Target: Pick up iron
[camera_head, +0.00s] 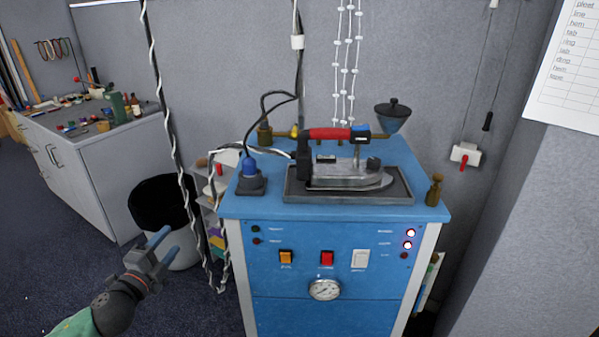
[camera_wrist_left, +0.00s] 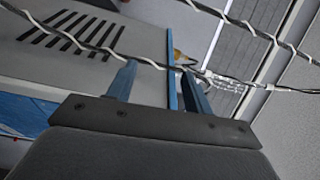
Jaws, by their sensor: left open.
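The iron (camera_head: 345,168) has a red handle and a grey metal body. It rests flat on a dark rectangular pad (camera_head: 399,196) on top of the blue steam station (camera_head: 330,222). Its handle runs left to right, with a black cable at its left end. My left gripper (camera_head: 160,246) is open and empty, at the lower left of the head view, apart from the iron and lower than the station's top. Its blue fingers (camera_wrist_left: 150,88) show in the left wrist view with nothing between them. The iron cannot be made out there. My right gripper is not in view.
A black-lined bin (camera_head: 160,203) stands behind my left gripper. Twisted black-and-white cords (camera_head: 177,150) hang between it and the station, and cross the left wrist view (camera_wrist_left: 90,45). A blue plug (camera_head: 249,175), brass knob (camera_head: 435,190) and funnel (camera_head: 393,115) surround the iron.

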